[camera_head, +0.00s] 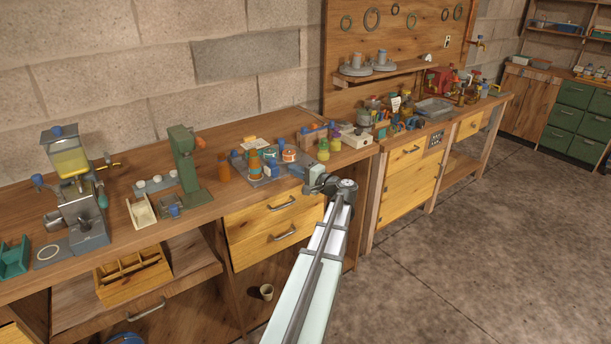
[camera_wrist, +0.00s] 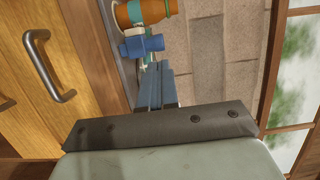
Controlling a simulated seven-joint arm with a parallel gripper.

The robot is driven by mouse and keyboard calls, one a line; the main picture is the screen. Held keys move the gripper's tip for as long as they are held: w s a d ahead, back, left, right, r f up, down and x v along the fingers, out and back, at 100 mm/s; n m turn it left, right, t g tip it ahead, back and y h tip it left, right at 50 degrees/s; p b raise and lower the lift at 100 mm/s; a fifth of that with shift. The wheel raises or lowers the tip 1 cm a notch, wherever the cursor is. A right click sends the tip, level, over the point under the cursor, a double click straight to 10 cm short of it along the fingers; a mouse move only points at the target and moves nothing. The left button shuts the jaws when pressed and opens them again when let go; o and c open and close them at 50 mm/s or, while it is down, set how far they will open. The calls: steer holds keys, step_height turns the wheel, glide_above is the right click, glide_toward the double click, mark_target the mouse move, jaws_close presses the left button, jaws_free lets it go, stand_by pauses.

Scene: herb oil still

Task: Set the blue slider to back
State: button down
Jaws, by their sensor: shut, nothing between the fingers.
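I cannot pick out the blue slider with certainty in either view. A blue cylindrical part (camera_wrist: 142,46) shows just past my fingertips in the wrist view, beside an orange bottle (camera_wrist: 148,12). A small blue item (camera_head: 271,169) also stands on the bottle tray in the head view, but I cannot tell if either is the slider. My gripper (camera_head: 297,170) is at the right end of that tray, over the front of the bench. In the wrist view its fingers (camera_wrist: 152,86) are together with nothing between them. Whether they touch the blue part is unclear.
The grey tray (camera_head: 262,181) holds several bottles and jars. A green press (camera_head: 184,160) and a still-like machine (camera_head: 75,190) with a yellow hopper and blue knobs stand to the left. A white-topped box (camera_head: 356,139) stands right of my gripper. Drawers with handles (camera_head: 283,203) lie below.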

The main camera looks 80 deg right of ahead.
mark_target(275, 161)
steer(key=x, duration=0.6)
steer(key=shift+w+d, duration=0.1)
steer(key=shift+w, duration=0.1)
steer(key=w+d, duration=0.9)
steer(key=shift+w+d, duration=0.35)
steer(key=shift+r, duration=0.1)
steer(key=v, duration=1.4)
steer(key=shift+s+a, duration=0.2)
